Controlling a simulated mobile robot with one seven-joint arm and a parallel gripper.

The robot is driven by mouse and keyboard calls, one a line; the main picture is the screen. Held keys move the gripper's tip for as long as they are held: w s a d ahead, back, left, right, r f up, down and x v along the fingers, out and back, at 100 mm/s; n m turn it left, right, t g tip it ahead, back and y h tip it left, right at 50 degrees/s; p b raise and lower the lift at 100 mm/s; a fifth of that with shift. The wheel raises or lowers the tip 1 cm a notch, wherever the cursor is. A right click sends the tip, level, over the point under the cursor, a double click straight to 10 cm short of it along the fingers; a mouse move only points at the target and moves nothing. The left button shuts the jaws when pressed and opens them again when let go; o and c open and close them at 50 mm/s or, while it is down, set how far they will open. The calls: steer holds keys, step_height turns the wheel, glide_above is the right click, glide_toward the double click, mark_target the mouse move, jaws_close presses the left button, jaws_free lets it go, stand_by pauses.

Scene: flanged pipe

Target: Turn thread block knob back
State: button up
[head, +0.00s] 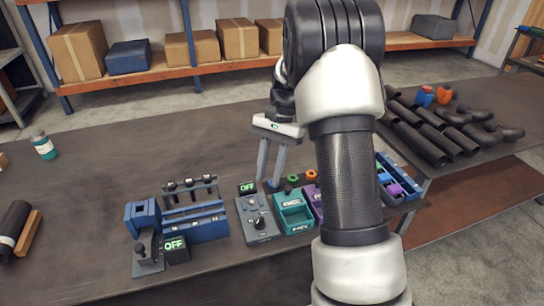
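A grey control box (256,232) on the table has a green "OFF" display (248,187) at its back and a dark round knob (259,224) on its sloped top. A blue block device (208,224) stands to its left, with a lever-like dark part (145,248) and a second "OFF" display (175,245) at its front. I cannot tell for certain which of these is the thread block. My gripper (269,182) points down behind and slightly right of the grey box's display. Its two fingers are apart with nothing visible between them, and it appears clear of the knobs.
A teal tray (294,220) and a purple one (313,203) sit right of the grey box. Dark pipes (418,138) lie at the right. A bottle (43,146) stands at the left. My arm hides part of the table's right side.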

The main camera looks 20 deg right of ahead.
steer(key=shift+v, duration=2.35)
steer(key=shift+r, duration=0.1)
